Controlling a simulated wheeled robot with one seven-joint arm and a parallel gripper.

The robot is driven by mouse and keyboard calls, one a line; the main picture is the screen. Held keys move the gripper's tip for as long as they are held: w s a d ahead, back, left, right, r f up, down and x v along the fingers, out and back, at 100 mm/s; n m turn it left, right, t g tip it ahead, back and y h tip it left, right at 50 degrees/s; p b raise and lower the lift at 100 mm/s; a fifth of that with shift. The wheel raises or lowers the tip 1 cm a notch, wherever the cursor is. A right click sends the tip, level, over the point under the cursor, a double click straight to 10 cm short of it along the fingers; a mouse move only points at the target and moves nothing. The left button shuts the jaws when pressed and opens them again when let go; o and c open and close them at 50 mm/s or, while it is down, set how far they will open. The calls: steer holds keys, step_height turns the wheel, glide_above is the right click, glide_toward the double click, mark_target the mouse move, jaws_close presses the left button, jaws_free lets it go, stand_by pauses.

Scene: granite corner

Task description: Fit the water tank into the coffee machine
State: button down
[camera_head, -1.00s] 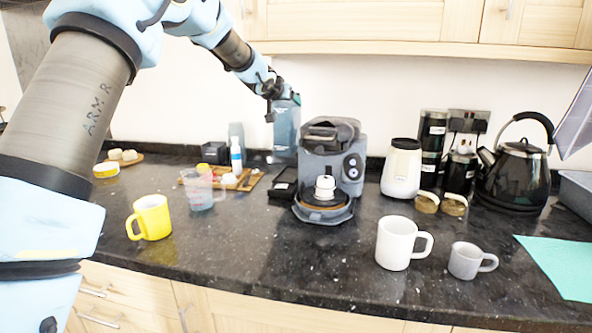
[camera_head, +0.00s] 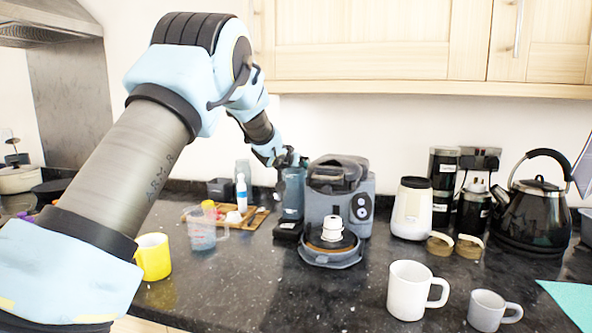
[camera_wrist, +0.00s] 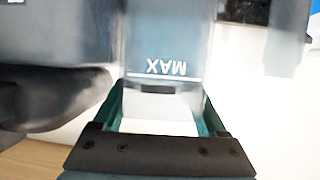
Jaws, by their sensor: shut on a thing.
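The water tank (camera_head: 293,196) is a translucent blue-grey container standing upright at the left side of the coffee machine (camera_head: 340,199). My gripper (camera_head: 290,162) is shut on its upper part. In the wrist view the tank (camera_wrist: 165,45) shows a MAX line, with the fingers of my gripper (camera_wrist: 165,112) on either side of it. The grey machine body (camera_wrist: 60,50) is close beside the tank there. I cannot tell whether the tank is seated or only next to the machine. The tank's base is partly hidden behind a black box.
A small black box (camera_head: 287,231) sits in front of the tank. A wooden board (camera_head: 254,219) with small items, a measuring jug (camera_head: 201,232) and a yellow mug (camera_head: 153,257) are to the left. A cream grinder (camera_head: 411,209) and black kettle (camera_head: 535,212) stand right. The front middle counter is clear.

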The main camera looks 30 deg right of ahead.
steer(key=shift+f, duration=0.15)
steer(key=shift+c, duration=1)
jaws_free()
steer(key=shift+f, duration=0.25)
steer(key=shift+r, duration=0.1)
steer(key=b+v, duration=0.3)
steer(key=v, duration=0.9)
steer(key=shift+a, duration=0.1)
